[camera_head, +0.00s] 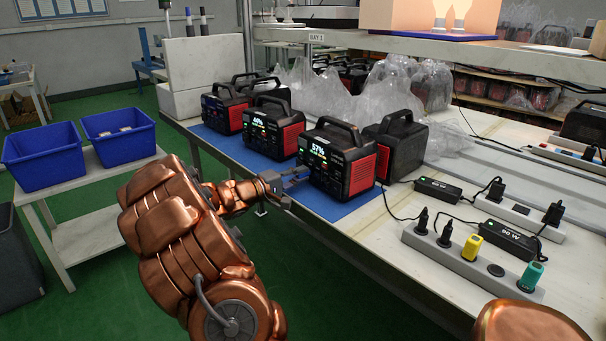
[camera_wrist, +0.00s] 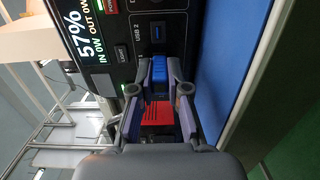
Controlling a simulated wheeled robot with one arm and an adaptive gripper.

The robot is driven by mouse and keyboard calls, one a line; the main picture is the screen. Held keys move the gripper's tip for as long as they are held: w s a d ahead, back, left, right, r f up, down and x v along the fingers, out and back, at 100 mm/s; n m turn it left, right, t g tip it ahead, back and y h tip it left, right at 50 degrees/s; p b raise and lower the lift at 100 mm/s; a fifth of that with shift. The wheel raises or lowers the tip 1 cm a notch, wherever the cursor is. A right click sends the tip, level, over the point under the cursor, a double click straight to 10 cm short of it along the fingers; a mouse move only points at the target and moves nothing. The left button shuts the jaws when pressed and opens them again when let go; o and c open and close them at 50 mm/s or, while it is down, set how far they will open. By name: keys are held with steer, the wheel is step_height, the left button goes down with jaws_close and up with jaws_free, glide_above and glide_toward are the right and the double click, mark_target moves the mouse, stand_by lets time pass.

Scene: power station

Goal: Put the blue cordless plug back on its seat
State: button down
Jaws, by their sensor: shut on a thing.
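My gripper (camera_head: 288,177) is low in front of the power station reading 57% (camera_head: 338,160). In the wrist view my gripper (camera_wrist: 159,80) has its fingers on both sides of a small blue piece (camera_wrist: 159,72), which looks like the blue plug. It is close to the station's front panel, below a blue port (camera_wrist: 158,33) marked USB 2; whether it touches the panel I cannot tell. A red slotted surface (camera_wrist: 160,112) shows between the fingers, its owner unclear. The blue plug is not clear in the head view. Which spot is its seat I cannot tell.
A 44% station (camera_head: 273,126) stands left, on the same blue mat (camera_head: 328,205). On the right, a white power strip (camera_head: 470,268) holds black plugs, a yellow plug (camera_head: 472,247) and a teal plug (camera_head: 531,275), with one bare socket. Clear plastic wrap (camera_head: 320,88) lies behind.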

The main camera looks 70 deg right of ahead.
steer(key=shift+w+a, duration=0.1)
steer(key=shift+a, duration=0.05)
stand_by(0.5)
steer(key=shift+b+v, duration=0.6)
steer(key=shift+v, duration=1.25)
